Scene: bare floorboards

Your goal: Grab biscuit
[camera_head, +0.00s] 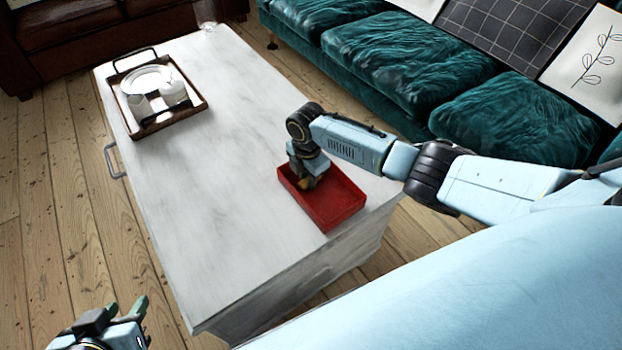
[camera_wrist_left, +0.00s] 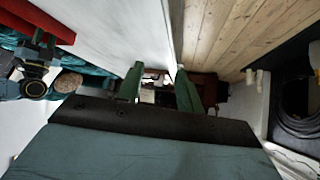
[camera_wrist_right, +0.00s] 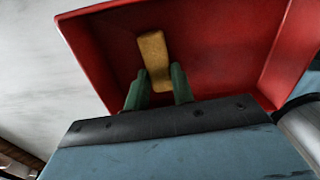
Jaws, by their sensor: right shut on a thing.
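The biscuit (camera_wrist_right: 154,58) is a small golden-brown bar, seen in the right wrist view inside the red tray (camera_wrist_right: 215,50). My right gripper (camera_wrist_right: 158,88) is shut on its near end, with one green finger on each side. In the head view the red tray (camera_head: 345,203) sits near the right corner of the marble table, and my right gripper (camera_head: 305,183) reaches down into it, hiding most of the biscuit. My left gripper (camera_head: 124,306) is off the table at the lower left. In the left wrist view its fingers (camera_wrist_left: 158,84) are apart with nothing between them.
A wooden tray (camera_head: 190,112) with a white plate (camera_head: 147,79) and white cups (camera_head: 172,92) stands at the table's far left. The marble table (camera_head: 215,190) is bare in the middle. A teal sofa (camera_head: 405,70) runs along the right and a brown sofa (camera_head: 60,35) stands behind.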

